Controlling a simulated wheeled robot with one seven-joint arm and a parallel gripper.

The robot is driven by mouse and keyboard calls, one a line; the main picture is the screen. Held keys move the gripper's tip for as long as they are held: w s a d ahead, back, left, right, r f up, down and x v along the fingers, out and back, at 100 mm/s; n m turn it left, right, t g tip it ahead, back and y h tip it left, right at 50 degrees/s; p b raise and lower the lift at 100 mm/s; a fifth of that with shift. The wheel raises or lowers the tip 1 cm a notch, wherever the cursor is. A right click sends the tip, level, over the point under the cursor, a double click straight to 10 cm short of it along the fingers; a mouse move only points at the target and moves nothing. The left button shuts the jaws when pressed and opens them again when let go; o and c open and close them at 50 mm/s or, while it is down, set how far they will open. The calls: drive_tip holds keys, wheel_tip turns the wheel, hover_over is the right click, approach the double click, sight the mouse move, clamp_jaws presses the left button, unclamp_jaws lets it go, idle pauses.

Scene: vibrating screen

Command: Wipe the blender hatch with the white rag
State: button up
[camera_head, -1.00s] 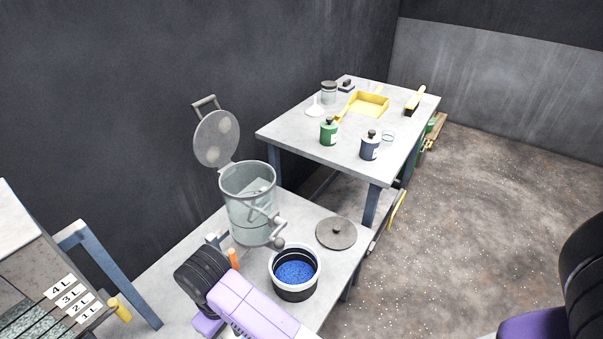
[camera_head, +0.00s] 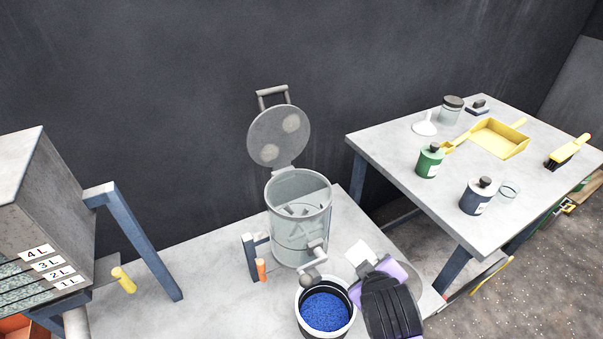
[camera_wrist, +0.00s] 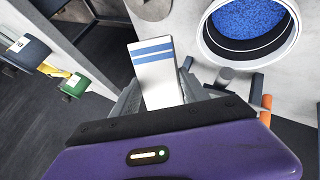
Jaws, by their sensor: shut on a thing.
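The blender hatch (camera_head: 279,135) is a round grey lid with a bar handle, standing open above the blender (camera_head: 300,235). Two pale smudges show on its face. My gripper (camera_head: 368,268) is at the blender's lower right, apart from the hatch and below it. It is shut on the white rag (camera_head: 358,252). In the wrist view, the folded rag (camera_wrist: 152,65) with blue stripes sticks out from between the fingers of my gripper (camera_wrist: 163,98). My wrist hides part of the table there.
A bucket of blue granules (camera_head: 325,312) stands beside my gripper, in front of the blender. A grey loose lid (camera_head: 415,272) lies partly behind my wrist. The right table (camera_head: 400,145) holds bottles (camera_head: 430,160), a yellow dustpan (camera_head: 498,138) and a brush. A hopper (camera_head: 50,205) stands at left.

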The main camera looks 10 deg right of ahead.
drive_tip(key=w+r+n+t+y, duration=0.1)
drive_tip(key=r, duration=0.2)
drive_tip(key=w+r+n+t+y, duration=0.1)
drive_tip(key=r+n, duration=0.1)
drive_tip(key=r, duration=0.2)
drive_tip(key=w+r+n+t+y+b, duration=0.1)
drive_tip(key=w+r+n+t+y, duration=0.1)
drive_tip(key=r, duration=0.1)
drive_tip(key=shift+a+r, duration=0.15)
drive_tip(key=shift+a, duration=0.1)
wheel_tip(320, 180, up, 12)
drive_tip(key=n+t+y, duration=0.2)
drive_tip(key=t+y, duration=0.2)
drive_tip(key=shift+w+a+n, duration=0.3)
drive_tip(key=shift+w+a, duration=0.05)
